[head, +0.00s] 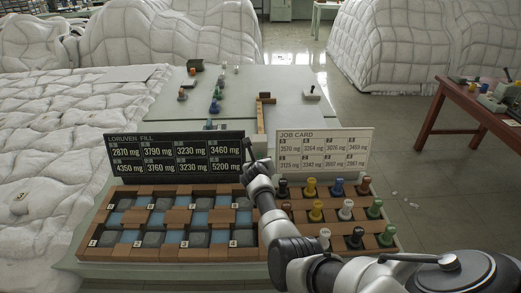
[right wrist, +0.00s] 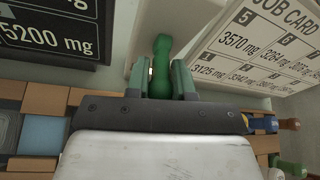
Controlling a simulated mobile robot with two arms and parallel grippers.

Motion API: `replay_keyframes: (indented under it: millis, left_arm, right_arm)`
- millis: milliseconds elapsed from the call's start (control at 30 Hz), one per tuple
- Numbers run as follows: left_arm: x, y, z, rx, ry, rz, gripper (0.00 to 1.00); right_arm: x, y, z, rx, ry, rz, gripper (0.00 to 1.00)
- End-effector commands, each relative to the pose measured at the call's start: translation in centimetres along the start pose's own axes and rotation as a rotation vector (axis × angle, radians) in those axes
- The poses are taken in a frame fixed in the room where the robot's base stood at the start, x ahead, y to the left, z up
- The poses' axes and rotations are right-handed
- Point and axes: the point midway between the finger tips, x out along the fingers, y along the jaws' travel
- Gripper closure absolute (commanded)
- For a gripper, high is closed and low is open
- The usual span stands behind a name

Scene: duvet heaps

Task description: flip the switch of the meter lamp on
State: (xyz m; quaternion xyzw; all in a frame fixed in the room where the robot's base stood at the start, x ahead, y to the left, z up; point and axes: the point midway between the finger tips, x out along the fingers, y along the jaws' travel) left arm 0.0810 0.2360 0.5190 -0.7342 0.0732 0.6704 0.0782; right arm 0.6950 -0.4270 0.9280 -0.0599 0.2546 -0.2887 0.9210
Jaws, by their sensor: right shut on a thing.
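My right gripper (right wrist: 161,72) is shut on a green rounded peg-like piece (right wrist: 162,47) in the right wrist view, with one finger on each side of it. A pale surface is behind the piece. In the head view my right arm comes in from the lower right, and the gripper end (head: 249,150) is between the black board and the white card; what it holds is hidden there. A small pale block with a dark upright stub (head: 312,92) stands on the far grey table; I cannot tell whether it is the meter lamp's switch. My left gripper is not in view.
The black Loruven Fill board (head: 176,182) and white Job Card (head: 322,148) stand behind a compartmented wooden tray (head: 180,254). Several coloured pegs stand in the rack at right (head: 311,187). A brown side table (head: 470,112) is at right. White quilted heaps (head: 60,185) flank the table.

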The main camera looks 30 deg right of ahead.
Motion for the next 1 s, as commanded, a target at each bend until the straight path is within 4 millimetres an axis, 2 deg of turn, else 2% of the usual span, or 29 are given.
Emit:
replay_keyframes:
  millis: [33,100,300,600,1000]
  left_arm:
    - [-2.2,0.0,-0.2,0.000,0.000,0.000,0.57]
    - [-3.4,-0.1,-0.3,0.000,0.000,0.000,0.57]
    - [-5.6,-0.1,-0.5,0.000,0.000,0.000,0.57]
    - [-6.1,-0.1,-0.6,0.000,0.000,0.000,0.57]
    - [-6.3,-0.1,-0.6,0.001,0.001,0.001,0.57]
  right_arm:
    - [-0.6,-0.2,1.1,-0.002,0.036,0.010,1.00]
    - [-0.6,-0.2,1.2,-0.007,0.085,0.022,1.00]
    - [-0.6,-0.2,1.3,-0.023,0.225,0.057,1.00]
    - [-0.5,-0.3,1.3,-0.042,0.363,0.090,1.00]
    - [-0.5,-0.4,1.4,-0.051,0.425,0.102,1.00]
